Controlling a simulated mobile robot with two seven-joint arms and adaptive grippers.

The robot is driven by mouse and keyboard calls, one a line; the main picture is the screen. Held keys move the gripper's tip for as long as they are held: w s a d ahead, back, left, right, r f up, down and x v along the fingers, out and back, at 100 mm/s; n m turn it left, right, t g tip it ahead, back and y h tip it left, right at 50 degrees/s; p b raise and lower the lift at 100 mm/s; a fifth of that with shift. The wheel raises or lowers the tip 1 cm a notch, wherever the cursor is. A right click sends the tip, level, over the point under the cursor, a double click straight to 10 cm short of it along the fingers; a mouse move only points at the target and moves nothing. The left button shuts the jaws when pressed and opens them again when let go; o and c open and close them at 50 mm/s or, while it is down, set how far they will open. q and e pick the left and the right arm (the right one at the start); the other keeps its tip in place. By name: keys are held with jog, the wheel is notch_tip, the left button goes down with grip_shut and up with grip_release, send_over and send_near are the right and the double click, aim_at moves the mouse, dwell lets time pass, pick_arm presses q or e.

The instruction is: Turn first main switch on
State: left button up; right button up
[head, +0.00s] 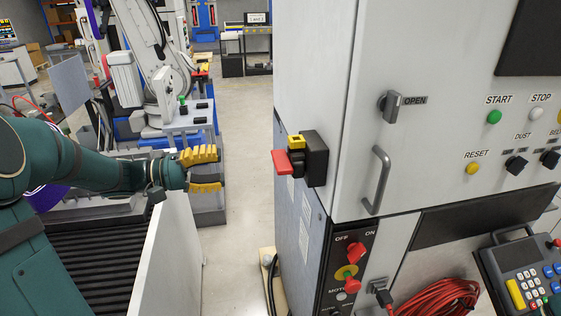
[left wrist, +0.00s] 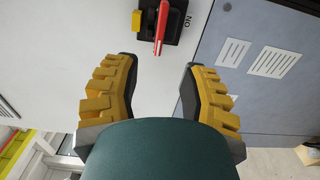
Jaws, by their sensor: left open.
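A main switch with a red handle (head: 281,162) and a yellow piece (head: 297,141) sits on a black box (head: 315,157) on the corner of the machine cabinet. In the left wrist view its red handle (left wrist: 161,24) shows at the top, with an "ON" label beside it. My left gripper (head: 208,171) is open and empty, in the air left of the handle and apart from it. In the left wrist view the gripper (left wrist: 155,75) has its yellow-padded fingers spread wide, with the switch beyond them. My right gripper is not in view.
A lower panel holds red knobs (head: 356,252) marked OFF and ON. The cabinet front has a door handle (head: 376,180), an OPEN latch (head: 390,106) and several buttons. A white wall (head: 165,245) stands below my left arm. Floor (head: 235,220) is clear between wall and cabinet.

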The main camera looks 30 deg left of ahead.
aim_at(274, 162)
pick_arm(q)
jog(key=x, duration=1.3)
jog(key=shift+w+d, duration=0.2)
jog(key=shift+d, duration=0.1)
jog(key=shift+a, duration=0.1)
grip_shut()
